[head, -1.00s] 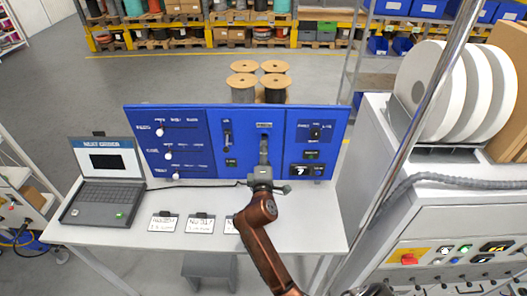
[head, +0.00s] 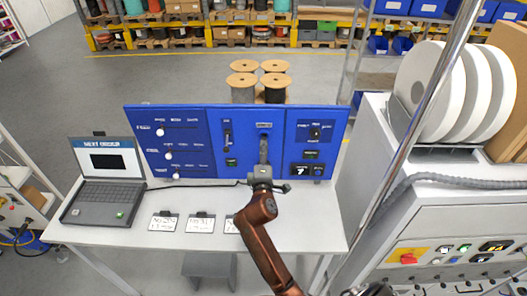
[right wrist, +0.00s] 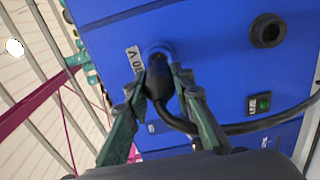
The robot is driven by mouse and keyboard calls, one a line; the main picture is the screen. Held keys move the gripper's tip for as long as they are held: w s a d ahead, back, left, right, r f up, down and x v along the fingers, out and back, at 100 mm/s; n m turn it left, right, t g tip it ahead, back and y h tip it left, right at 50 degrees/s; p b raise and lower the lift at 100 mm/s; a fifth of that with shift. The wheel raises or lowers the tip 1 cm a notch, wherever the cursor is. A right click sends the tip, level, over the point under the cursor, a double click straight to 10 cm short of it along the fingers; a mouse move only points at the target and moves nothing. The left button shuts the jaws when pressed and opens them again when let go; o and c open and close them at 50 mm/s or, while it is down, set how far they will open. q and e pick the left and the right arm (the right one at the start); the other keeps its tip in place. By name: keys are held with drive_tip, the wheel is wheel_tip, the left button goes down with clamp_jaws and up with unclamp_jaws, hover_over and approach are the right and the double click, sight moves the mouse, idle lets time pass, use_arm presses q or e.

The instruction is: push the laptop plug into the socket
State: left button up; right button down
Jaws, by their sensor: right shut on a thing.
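The laptop (head: 100,203) stands open at the left end of the table. A dark cable (head: 190,186) runs from it along the foot of the blue panel (head: 190,142) to my right gripper (head: 264,150). In the right wrist view my right gripper (right wrist: 160,82) is shut on the black laptop plug (right wrist: 157,85). The plug points at the panel, with its front end at a round blue socket (right wrist: 157,52). The plug hides most of that socket, and I cannot tell how deep it sits. The cable (right wrist: 240,127) bends off to the right. My left gripper is not in view.
Label cards (head: 200,223) lie along the table front. A machine with white reels (head: 430,90) stands at the right, behind a metal pole (head: 412,135).

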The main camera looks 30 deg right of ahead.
drive_tip(key=shift+x, duration=1.4)
drive_tip(key=c, duration=1.6)
unclamp_jaws()
drive_tip(key=shift+s, duration=0.1)
drive_tip(key=v, duration=0.7)
drive_tip(key=shift+s+a, duration=0.1)
drive_tip(key=shift+s, duration=0.1)
